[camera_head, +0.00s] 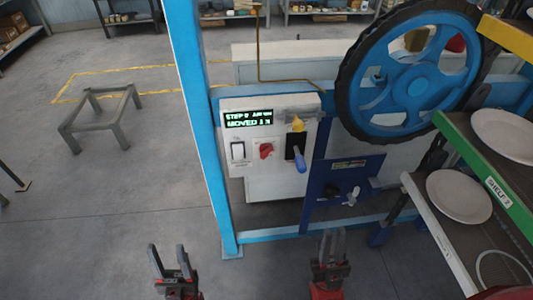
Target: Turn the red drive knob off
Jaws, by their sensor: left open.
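The red drive knob (266,150) sits on the front of a white control box (285,103), in the middle of the panel. It looks turned at a slant; its exact setting is too small to read. My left gripper (167,248) is open and empty at the bottom, below and left of the box, well apart from the knob. My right gripper (333,233) is at the bottom, below and right of the knob, touching nothing I can see. Its fingers look close together, but I cannot tell if they are shut.
The box also carries a lit green display (248,118), a rocker switch (238,151), a yellow knob (297,124) and a blue-handled lever (300,160). A blue post (200,120) stands left. A large blue wheel (422,87) and plate shelves (460,196) are right.

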